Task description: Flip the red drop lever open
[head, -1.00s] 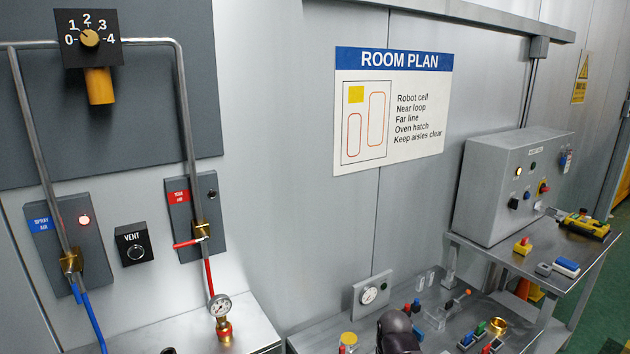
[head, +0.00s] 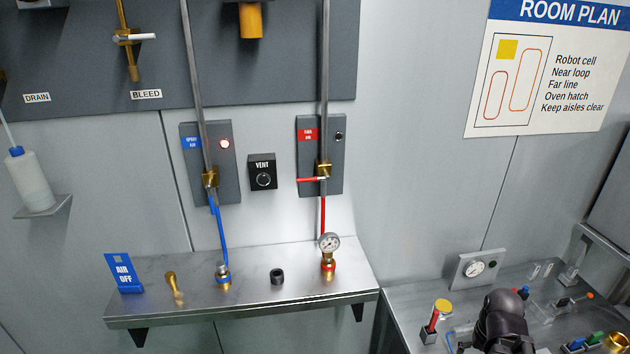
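The red drop lever (head: 311,180) is on a brass valve (head: 323,168) on the right-hand grey wall plate (head: 304,162) with a red label. The lever lies about level and points left, across the vertical pipe. A red hose (head: 323,215) runs down from the valve to a brass fitting with a pressure gauge (head: 329,243) on the shelf. The small lamp on this plate is dark. A dark rounded part, which looks like my arm, shows at the bottom right, well away from the lever. My gripper's fingers do not show.
Left of the lever are a black VENT knob box (head: 263,172) and the blue-labelled plate (head: 228,178) with a lit red lamp and blue hose. A steel shelf (head: 245,296) below holds an AIR OFF sign (head: 124,272) and fittings. A cluttered bench stands at the right.

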